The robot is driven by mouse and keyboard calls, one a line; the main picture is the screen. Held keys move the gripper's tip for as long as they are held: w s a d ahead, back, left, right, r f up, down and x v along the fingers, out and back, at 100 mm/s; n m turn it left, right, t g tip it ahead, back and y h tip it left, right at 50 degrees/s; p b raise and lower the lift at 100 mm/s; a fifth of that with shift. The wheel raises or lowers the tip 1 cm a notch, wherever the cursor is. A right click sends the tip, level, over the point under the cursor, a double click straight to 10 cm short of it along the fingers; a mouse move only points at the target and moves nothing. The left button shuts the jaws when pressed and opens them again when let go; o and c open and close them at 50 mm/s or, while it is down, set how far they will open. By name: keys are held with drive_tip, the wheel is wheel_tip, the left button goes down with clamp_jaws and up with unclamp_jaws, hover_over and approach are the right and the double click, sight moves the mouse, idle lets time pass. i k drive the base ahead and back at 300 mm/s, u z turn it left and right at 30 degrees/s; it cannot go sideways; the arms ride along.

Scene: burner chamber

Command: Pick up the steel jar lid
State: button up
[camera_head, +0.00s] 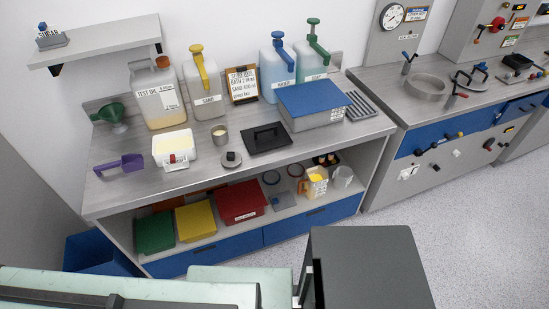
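A small round grey metal lid with a black knob (231,159) lies flat near the front of the grey counter (215,178); it looks like the steel jar lid. A small open metal jar (219,134) with pale contents stands just behind it. The lid is apart from the jar and nothing covers it. My gripper is not visible in this view. Pale green and dark grey parts along the bottom edge seem to be mine.
A white tub (174,147) stands left of the lid, a purple scoop (119,165) farther left. A black plate with a handle (266,138) lies to the right, by a blue-lidded box (313,106). Jugs line the back.

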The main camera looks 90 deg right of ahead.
sight(231, 159)
drive_tip(key=k, duration=0.5)
drive_tip(key=u, duration=0.85)
drive_tip(key=i, duration=2.3)
drive_tip(key=z, duration=4.5)
drive_tip(key=i, duration=1.05)
drive_tip(key=z, duration=0.05)
